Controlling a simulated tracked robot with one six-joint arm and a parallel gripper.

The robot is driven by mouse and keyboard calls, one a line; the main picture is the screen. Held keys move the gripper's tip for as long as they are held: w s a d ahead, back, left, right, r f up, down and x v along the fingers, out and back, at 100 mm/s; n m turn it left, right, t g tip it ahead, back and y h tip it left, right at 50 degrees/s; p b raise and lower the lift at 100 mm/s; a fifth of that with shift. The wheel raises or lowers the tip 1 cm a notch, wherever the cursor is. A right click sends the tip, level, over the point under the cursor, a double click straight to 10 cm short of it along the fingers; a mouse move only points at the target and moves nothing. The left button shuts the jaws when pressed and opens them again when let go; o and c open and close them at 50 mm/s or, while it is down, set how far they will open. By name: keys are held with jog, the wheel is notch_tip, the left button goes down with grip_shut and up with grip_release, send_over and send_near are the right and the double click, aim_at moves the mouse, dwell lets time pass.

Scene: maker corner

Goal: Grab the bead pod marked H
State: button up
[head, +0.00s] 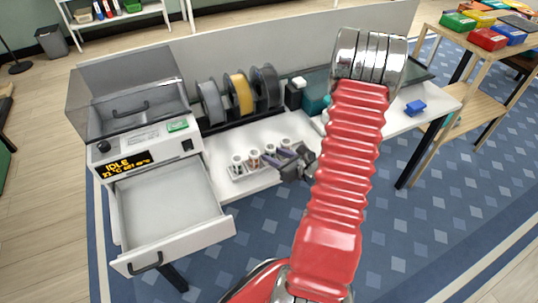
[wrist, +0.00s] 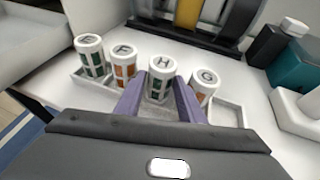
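The bead pod marked H (wrist: 163,66) has a white lid and stands upright in the white tray (wrist: 229,113), third from the left. My gripper (wrist: 159,88) has purple fingers, one on each side of pod H, and they look open around it. Its lower part is partly hidden. In the head view, my gripper (head: 277,155) reaches the tray from the right, and the pod letters there are too small to read. Pods E (wrist: 89,54) and F (wrist: 123,66) stand left of H. Pod G (wrist: 204,84) stands close by the right finger.
Filament spools (head: 239,93) stand behind the tray. A dark bottle (wrist: 265,45) and a teal container (wrist: 291,65) are at the back right. A machine with an open drawer (head: 165,203) is to the left. A blue item (head: 415,107) lies at the table's right.

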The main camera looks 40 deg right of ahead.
jog(key=shift+w, duration=0.2)
jog(key=shift+c, duration=0.7)
jog(key=c, duration=0.6)
jog(key=shift+r, duration=0.1)
jog(key=shift+r, duration=4.9)
